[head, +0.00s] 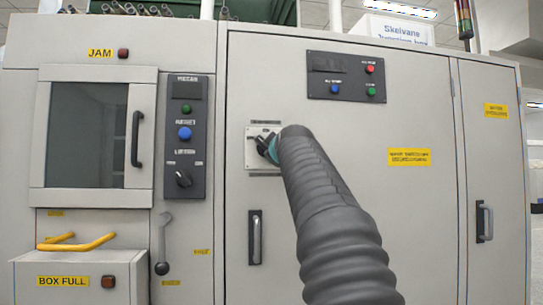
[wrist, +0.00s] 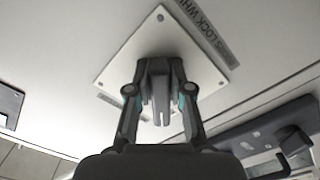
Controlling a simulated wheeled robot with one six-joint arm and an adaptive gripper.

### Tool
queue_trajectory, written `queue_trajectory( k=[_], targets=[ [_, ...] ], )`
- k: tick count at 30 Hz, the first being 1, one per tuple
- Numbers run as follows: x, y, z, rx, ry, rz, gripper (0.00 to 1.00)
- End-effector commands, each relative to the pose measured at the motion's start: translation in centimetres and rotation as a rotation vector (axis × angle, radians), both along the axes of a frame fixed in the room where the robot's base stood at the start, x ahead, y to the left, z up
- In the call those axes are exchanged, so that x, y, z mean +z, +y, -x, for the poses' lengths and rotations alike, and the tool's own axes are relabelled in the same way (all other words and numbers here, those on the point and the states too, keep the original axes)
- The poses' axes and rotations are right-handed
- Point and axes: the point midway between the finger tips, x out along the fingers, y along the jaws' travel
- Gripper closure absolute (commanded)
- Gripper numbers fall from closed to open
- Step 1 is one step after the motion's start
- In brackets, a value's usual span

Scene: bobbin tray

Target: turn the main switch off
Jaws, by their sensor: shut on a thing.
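The main switch is on a pale square plate (head: 252,160) on the grey cabinet door, left of the middle in the head view. In the wrist view the plate (wrist: 160,32) appears as a diamond, with the dark grey switch handle (wrist: 160,85) standing out from its middle. My gripper (wrist: 160,72) has one finger on each side of the handle and is shut on it. In the head view my gripper (head: 267,148) is at the plate, and my arm hides part of it. The position markings on the plate cannot be read.
A dark button panel (head: 346,77) is above right of the switch. A door handle (head: 255,237) is below it. A rotary knob (head: 183,178) and a blue button (head: 185,133) are on the strip to the left. Yellow bars (head: 76,242) stick out at lower left.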

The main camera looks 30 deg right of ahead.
Motion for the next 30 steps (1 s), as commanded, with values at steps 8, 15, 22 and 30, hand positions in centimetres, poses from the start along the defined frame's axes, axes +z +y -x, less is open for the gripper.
queue_trajectory(
  k=[8, 15, 22, 30],
  targets=[
    [0.7, -0.3, 0.1, 0.000, 0.069, 0.251, 1.00],
    [1.1, -0.5, 0.2, -0.001, 0.129, 0.456, 1.00],
    [1.4, -0.6, 0.2, 0.000, 0.173, 0.608, 1.00],
    [1.6, -0.6, 0.2, 0.000, 0.203, 0.711, 1.00]
  ],
)
